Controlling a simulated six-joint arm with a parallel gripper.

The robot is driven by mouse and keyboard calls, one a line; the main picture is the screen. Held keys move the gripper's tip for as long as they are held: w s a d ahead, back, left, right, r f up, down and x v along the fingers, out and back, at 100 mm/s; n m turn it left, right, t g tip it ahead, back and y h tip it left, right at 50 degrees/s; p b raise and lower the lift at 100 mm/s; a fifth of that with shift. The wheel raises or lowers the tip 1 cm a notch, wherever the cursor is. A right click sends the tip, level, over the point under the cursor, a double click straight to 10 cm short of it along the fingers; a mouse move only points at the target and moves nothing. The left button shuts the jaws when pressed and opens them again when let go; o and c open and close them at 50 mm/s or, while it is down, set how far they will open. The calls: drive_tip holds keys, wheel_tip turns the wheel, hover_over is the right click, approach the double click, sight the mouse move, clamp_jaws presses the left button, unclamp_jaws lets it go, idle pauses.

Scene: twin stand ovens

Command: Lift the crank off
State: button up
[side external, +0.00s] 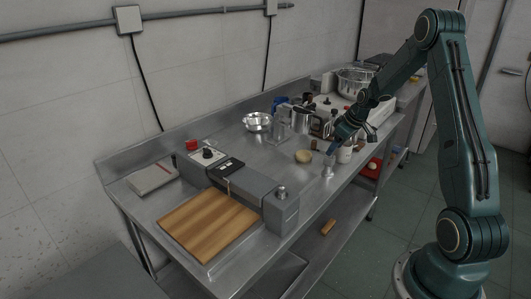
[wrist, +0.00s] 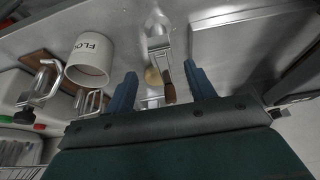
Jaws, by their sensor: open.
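The crank (wrist: 163,58) shows in the wrist view as a metal arm with a brown handle, reaching down from a metal mount at the top. Its brown handle (wrist: 168,88) lies between the two blue fingers of my gripper (wrist: 160,70), with a visible gap on each side. My gripper is open and holds nothing. In the side view my gripper (side external: 334,148) is low over the right part of the steel counter, above a small metal piece (side external: 327,169) near the front edge. I cannot make out the crank's handle there.
A white canister lettered FLO (wrist: 88,60) stands left of my fingers in the wrist view. A wooden board (side external: 210,224) lies at the left.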

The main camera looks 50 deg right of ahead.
drive_tip(key=shift+x, duration=2.6)
drive_tip(key=shift+a, duration=0.15)
drive_tip(key=shift+c, duration=0.4)
clamp_jaws()
